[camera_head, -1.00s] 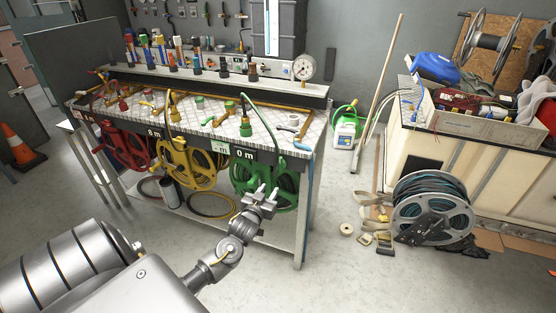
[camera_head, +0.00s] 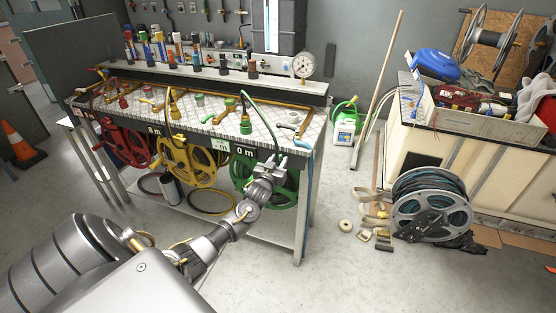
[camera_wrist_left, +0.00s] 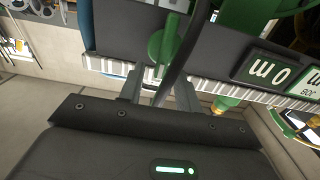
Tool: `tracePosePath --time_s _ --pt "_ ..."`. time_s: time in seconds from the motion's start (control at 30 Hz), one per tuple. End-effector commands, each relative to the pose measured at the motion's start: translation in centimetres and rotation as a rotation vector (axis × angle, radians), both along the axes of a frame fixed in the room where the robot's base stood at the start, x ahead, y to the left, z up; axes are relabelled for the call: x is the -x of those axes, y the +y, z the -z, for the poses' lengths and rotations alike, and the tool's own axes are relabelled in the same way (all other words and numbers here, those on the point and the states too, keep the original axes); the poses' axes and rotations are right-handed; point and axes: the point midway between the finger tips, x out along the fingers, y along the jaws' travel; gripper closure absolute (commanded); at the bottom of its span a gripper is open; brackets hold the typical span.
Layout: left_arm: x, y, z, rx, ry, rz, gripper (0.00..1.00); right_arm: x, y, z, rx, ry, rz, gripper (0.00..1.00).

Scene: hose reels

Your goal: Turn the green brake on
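The green reel (camera_head: 246,190) hangs under the front edge of the bench, below the "0 m" display (camera_head: 243,153). My left gripper (camera_head: 271,164) is in front of the reel's upper right part, near the bench edge. In the left wrist view, my left gripper's (camera_wrist_left: 158,88) two fingers stand apart with the dark hose passing between them. A green lever-like part (camera_wrist_left: 156,44) with a rounded end shows just beyond the fingers, beside the green reel (camera_wrist_left: 243,14); I cannot tell whether it touches them. No brake is clear in the head view. My right gripper is not in view.
A yellow reel (camera_head: 186,163) and a red reel (camera_head: 123,147) hang to the left. A green fitting (camera_head: 245,125) with the hose sits on the bench top (camera_head: 205,108). A loose grey cable reel (camera_head: 432,205) stands on the floor at right.

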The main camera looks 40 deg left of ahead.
Motion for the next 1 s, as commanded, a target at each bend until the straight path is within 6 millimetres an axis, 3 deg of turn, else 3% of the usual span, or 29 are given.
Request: tracePosePath --time_s 0.4,0.67,1.0 --pt "-0.81 0.3 0.0 0.0 0.0 0.0 0.66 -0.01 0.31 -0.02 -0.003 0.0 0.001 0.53" --pt "-0.77 0.32 0.02 0.0 0.001 -0.001 1.0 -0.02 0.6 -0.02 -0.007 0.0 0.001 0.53" --pt "-0.72 0.33 0.13 -0.023 0.011 -0.002 1.0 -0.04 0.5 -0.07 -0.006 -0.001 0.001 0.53"
